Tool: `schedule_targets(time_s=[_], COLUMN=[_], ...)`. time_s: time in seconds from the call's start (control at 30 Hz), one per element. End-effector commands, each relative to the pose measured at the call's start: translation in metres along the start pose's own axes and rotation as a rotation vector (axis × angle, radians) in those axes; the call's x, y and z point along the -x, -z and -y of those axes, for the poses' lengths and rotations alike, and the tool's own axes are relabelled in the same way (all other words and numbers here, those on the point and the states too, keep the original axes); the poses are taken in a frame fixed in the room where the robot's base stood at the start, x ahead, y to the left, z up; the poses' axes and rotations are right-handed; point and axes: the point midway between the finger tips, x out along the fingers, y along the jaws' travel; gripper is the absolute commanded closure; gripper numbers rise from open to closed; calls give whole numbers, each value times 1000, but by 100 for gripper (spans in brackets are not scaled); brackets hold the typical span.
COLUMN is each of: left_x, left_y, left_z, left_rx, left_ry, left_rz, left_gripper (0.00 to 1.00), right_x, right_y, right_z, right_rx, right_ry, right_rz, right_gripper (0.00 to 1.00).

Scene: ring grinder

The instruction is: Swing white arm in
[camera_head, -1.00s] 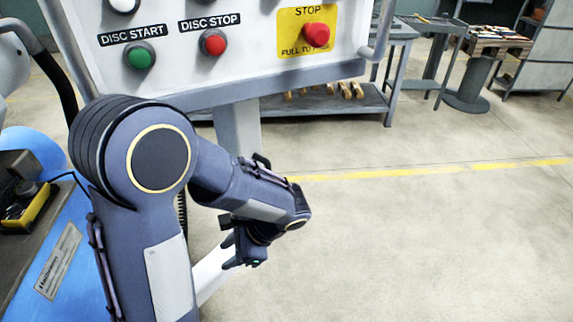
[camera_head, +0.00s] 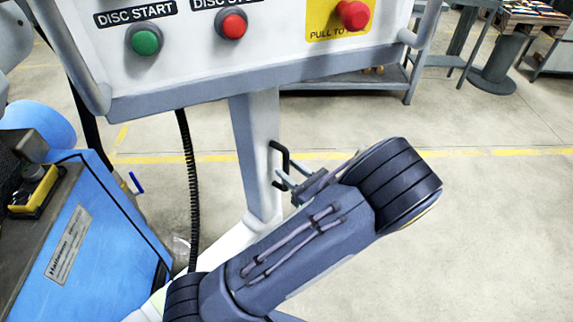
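The white arm (camera_head: 232,241) runs from the bottom left up to the foot of the grey post (camera_head: 254,150), which carries the control panel. My own arm hides part of it. My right gripper is not in view.
The white control panel (camera_head: 190,75) with green and red buttons fills the top. A blue machine (camera_head: 95,255) stands at the left, with a black coiled cable (camera_head: 190,190) beside the post. A grey workbench (camera_head: 350,85) stands behind. The floor at the right is clear.

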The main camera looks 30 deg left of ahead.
Motion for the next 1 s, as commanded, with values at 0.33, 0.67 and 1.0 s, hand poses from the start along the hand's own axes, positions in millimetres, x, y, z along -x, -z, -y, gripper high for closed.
schedule_targets(time_s=[0.33,0.67,1.0], left_x=[-21,-20,-21], left_y=[0,0,0], left_z=[0,0,0], left_rx=[0,0,0], left_ry=[0,0,-2], left_rz=[-1,-1,-2], left_gripper=[65,90,100], right_x=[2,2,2], right_y=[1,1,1], right_z=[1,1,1], right_rx=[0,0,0], right_ry=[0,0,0], right_rz=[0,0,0], right_gripper=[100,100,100])
